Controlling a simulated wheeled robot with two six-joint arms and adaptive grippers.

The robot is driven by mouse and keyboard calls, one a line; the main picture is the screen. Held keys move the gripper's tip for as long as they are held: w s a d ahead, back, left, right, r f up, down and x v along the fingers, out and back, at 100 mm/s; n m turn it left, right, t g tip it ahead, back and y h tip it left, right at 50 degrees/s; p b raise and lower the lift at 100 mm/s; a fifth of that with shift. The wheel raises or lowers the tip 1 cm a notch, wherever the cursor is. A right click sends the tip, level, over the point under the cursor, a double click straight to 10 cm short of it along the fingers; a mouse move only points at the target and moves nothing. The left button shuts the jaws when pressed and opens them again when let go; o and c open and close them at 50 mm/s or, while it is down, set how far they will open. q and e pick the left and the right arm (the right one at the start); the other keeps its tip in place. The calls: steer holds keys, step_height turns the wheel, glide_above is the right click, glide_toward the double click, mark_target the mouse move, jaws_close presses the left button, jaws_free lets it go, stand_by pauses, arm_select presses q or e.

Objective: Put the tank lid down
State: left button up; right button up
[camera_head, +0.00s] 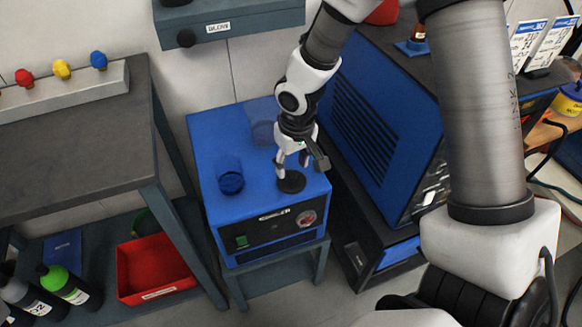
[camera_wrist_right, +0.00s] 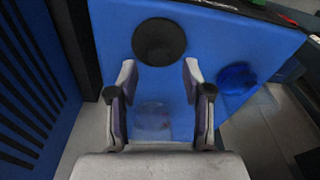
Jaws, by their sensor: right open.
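The tank lid (camera_head: 291,181) is a dark round disc. It lies flat on the blue top of the cooler (camera_head: 215,135), near its front right corner. My right gripper (camera_head: 291,163) points down just above and behind the lid, its fingers spread and empty. In the right wrist view, the lid (camera_wrist_right: 159,42) shows whole ahead of the open fingertips (camera_wrist_right: 160,70). A clear cup-like tank with blue liquid (camera_head: 230,180) stands left of the lid; it also shows in the right wrist view (camera_wrist_right: 235,78). My left gripper is out of view.
A second clear vessel (camera_head: 262,130) stands behind the gripper on the cooler. A large blue louvred machine (camera_head: 375,120) rises close on the right. A grey bench (camera_head: 75,135) stands left, with a red bin (camera_head: 152,268) on its lower shelf.

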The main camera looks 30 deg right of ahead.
step_height(320, 180, up, 8)
steer(key=p, duration=0.1)
steer(key=shift+s+p, duration=0.35)
steer(key=shift+s, duration=0.1)
steer(key=shift+f, duration=0.15)
steer(key=g, duration=0.2)
glide_above(295, 185)
steer(key=s, duration=0.3)
step_height(295, 185, down, 5)
steer(key=s+a+f+g, duration=0.2)
steer(key=s+a+f, duration=0.1)
steer(key=s+f, duration=0.85)
steer(key=s+a+f+g, duration=0.2)
steer(key=s+f, duration=0.9)
steer(key=f, duration=0.1)
steer(key=w+r+t+p, duration=0.1)
steer(key=w+t, duration=0.4)
steer(key=w, duration=0.1)
step_height(295, 185, up, 11)
steer(key=p, duration=1.1)
steer(key=shift+d, duration=0.45)
